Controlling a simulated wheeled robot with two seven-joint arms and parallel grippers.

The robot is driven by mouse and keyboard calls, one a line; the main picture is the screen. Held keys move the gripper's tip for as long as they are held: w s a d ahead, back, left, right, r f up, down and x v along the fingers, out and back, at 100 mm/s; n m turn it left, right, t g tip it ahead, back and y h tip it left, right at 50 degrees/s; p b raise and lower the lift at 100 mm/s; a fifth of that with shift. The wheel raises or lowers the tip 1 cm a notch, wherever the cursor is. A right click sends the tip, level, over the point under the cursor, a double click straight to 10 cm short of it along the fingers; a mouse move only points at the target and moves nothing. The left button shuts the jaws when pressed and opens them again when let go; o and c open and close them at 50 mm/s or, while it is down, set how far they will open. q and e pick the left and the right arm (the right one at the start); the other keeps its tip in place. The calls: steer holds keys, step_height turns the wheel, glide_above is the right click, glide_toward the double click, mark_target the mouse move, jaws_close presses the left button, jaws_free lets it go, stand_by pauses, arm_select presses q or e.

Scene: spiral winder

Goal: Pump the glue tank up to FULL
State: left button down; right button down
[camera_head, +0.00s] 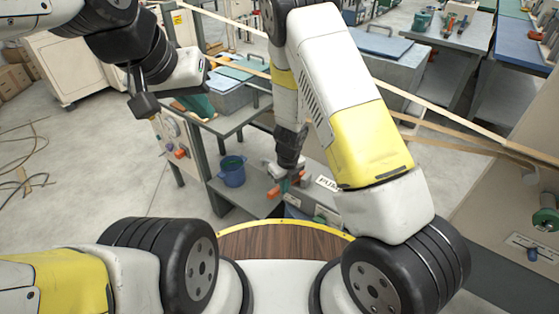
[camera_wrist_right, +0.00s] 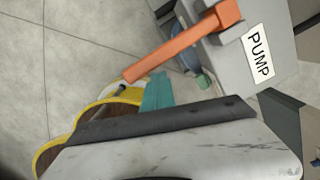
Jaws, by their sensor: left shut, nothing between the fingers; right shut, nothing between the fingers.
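The orange pump lever (camera_head: 274,191) shows low in the middle of the head view. In the right wrist view the orange lever (camera_wrist_right: 185,42) slants from lower left to upper right, beside a white PUMP label (camera_wrist_right: 260,57) on a grey housing. The label also shows in the head view (camera_head: 327,183). My right gripper (camera_head: 290,176) is shut and empty, close to the lever; I cannot tell whether they touch. My left gripper (camera_head: 145,104) is shut and empty, raised at upper left. I cannot make out a tank level or a FULL mark.
A panel with a round dial (camera_head: 171,127) stands below my left gripper. A blue bucket (camera_head: 232,171) sits on a low shelf left of the lever. Benches stand behind. Open floor (camera_head: 80,170) lies to the left.

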steer(key=shift+s+d+r, duration=0.1)
steer(key=shift+s+d, duration=0.1)
steer(key=shift+s, duration=0.15)
steer(key=shift+r, duration=0.1)
step_height(320, 180, up, 8)
steer(key=shift+s+d+f, duration=0.2)
steer(key=shift+s, duration=0.15)
steer(key=w+r+n, duration=0.3)
steer(key=r+n, duration=0.2)
steer(key=n, duration=0.6)
steer(key=w+a+r+n+h, duration=0.1)
steer(key=w+r+n, duration=0.2)
steer(key=n, duration=0.7)
step_height(320, 180, up, 2)
steer(key=shift+w+r+n+g, duration=0.15)
steer(key=shift+n+g, duration=0.15)
steer(key=shift+n, duration=0.1)
